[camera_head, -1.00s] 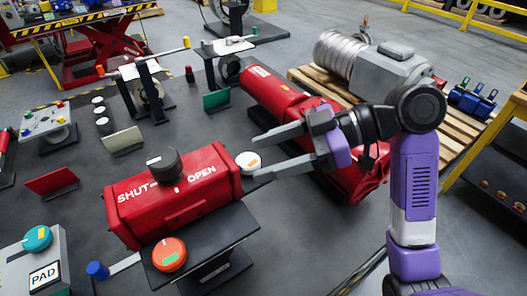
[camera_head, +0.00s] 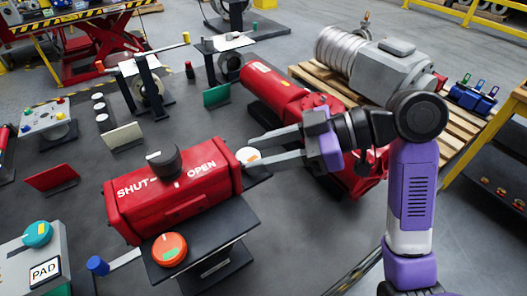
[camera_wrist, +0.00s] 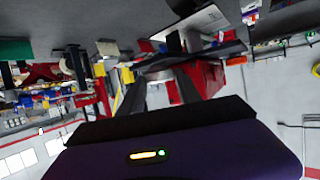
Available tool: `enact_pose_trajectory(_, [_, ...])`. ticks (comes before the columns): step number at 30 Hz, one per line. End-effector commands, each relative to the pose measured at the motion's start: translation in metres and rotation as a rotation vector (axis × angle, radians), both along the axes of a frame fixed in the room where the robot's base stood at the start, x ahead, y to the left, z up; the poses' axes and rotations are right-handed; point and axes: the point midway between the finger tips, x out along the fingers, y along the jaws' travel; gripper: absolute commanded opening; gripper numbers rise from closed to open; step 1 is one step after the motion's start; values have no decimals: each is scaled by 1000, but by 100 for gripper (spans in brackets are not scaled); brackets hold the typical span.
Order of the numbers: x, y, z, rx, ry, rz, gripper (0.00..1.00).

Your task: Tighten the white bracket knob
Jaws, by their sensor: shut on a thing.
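The white bracket knob (camera_head: 248,156), with an orange mark on its face, sits at the right end of the red SHUT/OPEN actuator box (camera_head: 178,190). My gripper (camera_head: 246,155) reaches in from the right, its two long grey fingers on either side of the knob. The jaws are shut on it, and the fingers partly cover its edges. In the wrist view the two dark fingers (camera_wrist: 160,80) extend away from the purple gripper body; the knob cannot be made out clearly there.
A black knob (camera_head: 163,160) stands on top of the red box. An orange knob (camera_head: 169,249) is on the dark stand in front. A large red cylinder (camera_head: 277,92) lies behind my gripper, beside a wooden pallet (camera_head: 455,130). A teal PAD button (camera_head: 37,234) is at lower left.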

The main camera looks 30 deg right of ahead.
Motion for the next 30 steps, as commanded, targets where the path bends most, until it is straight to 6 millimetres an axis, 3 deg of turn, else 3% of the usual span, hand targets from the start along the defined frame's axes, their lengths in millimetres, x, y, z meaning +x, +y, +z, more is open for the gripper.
enact_pose_trajectory(7, [-4, 4, -1, 1, -2, -151, 0])
enact_pose_trajectory(17, [-4, 3, 0, 2, -1, -173, 0])
enact_pose_trajectory(18, [-4, 3, 0, 2, 0, -172, 42])
enact_pose_trajectory(21, [-4, 3, 0, 2, 0, -172, 62])
enact_pose_trajectory(30, [-4, 4, 0, 2, -1, -168, 62])
